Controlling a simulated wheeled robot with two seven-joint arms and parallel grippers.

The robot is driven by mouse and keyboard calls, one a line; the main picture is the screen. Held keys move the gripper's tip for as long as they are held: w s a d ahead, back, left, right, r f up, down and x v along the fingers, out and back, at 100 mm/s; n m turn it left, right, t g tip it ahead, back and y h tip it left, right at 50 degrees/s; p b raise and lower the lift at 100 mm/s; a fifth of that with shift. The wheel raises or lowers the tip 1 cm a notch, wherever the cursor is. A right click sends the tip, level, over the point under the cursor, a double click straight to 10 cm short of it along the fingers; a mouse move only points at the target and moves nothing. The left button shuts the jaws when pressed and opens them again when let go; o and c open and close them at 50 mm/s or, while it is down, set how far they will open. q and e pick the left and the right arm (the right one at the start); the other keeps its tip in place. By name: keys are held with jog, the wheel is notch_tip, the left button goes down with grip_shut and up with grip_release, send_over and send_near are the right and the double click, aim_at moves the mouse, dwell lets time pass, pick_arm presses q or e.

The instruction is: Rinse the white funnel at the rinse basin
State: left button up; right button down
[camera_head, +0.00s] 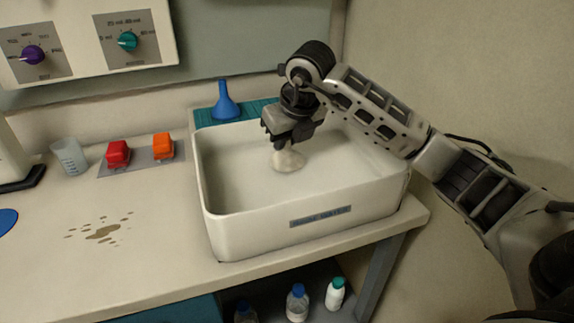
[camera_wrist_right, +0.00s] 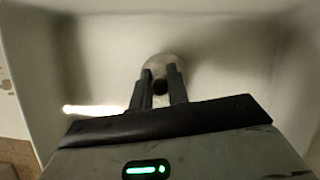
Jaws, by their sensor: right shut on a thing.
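The white funnel (camera_head: 288,160) hangs below my right gripper (camera_head: 290,143) inside the white rinse basin (camera_head: 265,237) in the head view. The right gripper is shut on it, with the funnel's wide part below the fingers. In the right wrist view, the funnel (camera_wrist_right: 159,66) shows past the two fingers (camera_wrist_right: 160,88), with the basin's inside around it. The funnel's stem is mostly hidden by the gripper. I cannot tell whether the funnel touches the basin floor. My left gripper is not in view.
A blue funnel (camera_head: 224,102) stands on a teal mat (camera_head: 255,109) behind the basin. A red block (camera_head: 118,154), an orange block (camera_head: 163,146) and a clear beaker (camera_head: 70,156) are to its left. A brown stain (camera_head: 102,232) marks the counter. Bottles (camera_head: 297,302) stand on the shelf below.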

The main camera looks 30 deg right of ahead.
jog(key=shift+r, duration=0.1)
